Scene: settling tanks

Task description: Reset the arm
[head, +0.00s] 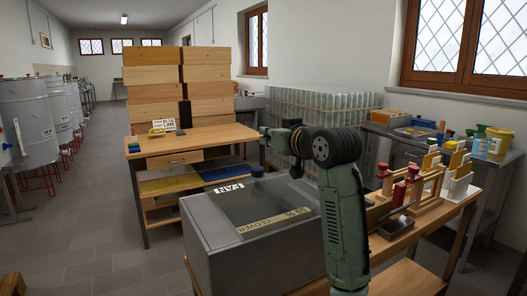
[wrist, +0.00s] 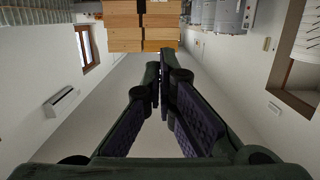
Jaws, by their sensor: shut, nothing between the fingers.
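My green arm rises at the right of the head view and bends at a dark wrist joint. My gripper (head: 270,134) points away from me, above the grey tank and in front of the wooden table. In the wrist view my gripper (wrist: 160,78) has its two dark padded fingers together at the tips, with nothing between them. The wrist view shows the room upside down, with the stacked wooden boxes (wrist: 142,25) beyond the fingertips.
A grey tank (head: 207,250) with labels stands close below my arm. A wooden table (head: 205,139) and stacked boxes (head: 153,92) are behind it. A bench with red-handled clamps (head: 399,193) is at right. Steel drums (head: 28,120) line the left; the floor (head: 100,215) between is clear.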

